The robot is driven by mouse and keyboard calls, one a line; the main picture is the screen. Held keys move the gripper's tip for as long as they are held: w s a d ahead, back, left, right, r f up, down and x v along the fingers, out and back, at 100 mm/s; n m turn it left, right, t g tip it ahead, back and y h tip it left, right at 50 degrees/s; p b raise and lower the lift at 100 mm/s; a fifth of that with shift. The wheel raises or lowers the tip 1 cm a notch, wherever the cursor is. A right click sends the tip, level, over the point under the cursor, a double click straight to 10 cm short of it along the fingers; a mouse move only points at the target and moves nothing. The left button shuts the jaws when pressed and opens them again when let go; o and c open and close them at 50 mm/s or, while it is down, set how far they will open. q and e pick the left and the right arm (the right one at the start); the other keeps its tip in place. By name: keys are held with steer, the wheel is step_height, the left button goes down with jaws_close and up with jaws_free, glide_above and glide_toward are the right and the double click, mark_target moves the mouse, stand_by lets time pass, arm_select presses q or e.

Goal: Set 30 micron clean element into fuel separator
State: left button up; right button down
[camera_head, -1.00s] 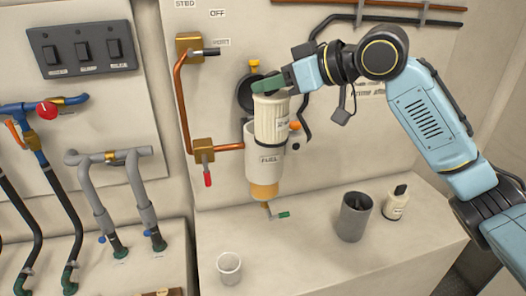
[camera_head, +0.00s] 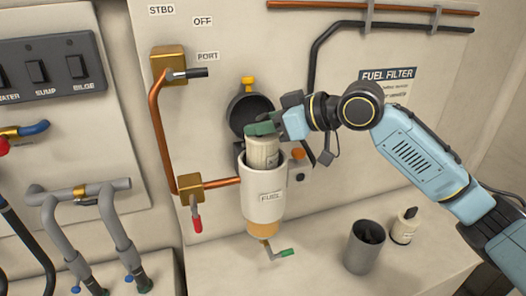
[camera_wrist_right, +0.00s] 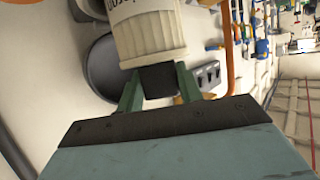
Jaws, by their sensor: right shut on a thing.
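The fuel separator (camera_head: 263,205) is a white housing labelled FUEL with an amber bowl, fixed to the wall in the head view. Its round dark lid (camera_head: 248,112) stands open behind it. The pleated cream element (camera_head: 263,153) is upright, with its lower part inside the open top of the housing and hidden there. My right gripper (camera_head: 262,130) is shut on the top of the element. In the right wrist view the green fingers (camera_wrist_right: 158,88) grip a dark block at the end of the element (camera_wrist_right: 148,38). My left gripper is not in view.
A dark grey cup (camera_head: 364,248) with something dark inside and a small cream bottle (camera_head: 405,226) stand on the ledge at right. Copper pipes with brass valves (camera_head: 188,185) run left of the separator. A drain tap with a green handle (camera_head: 284,253) hangs below.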

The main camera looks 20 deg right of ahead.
mark_target(263, 151)
step_height(263, 151, down, 3)
steer(key=shift+r, duration=0.15)
step_height(263, 151, down, 3)
steer(key=shift+f, duration=0.5)
steer(key=c, duration=1.2)
jaws_free()
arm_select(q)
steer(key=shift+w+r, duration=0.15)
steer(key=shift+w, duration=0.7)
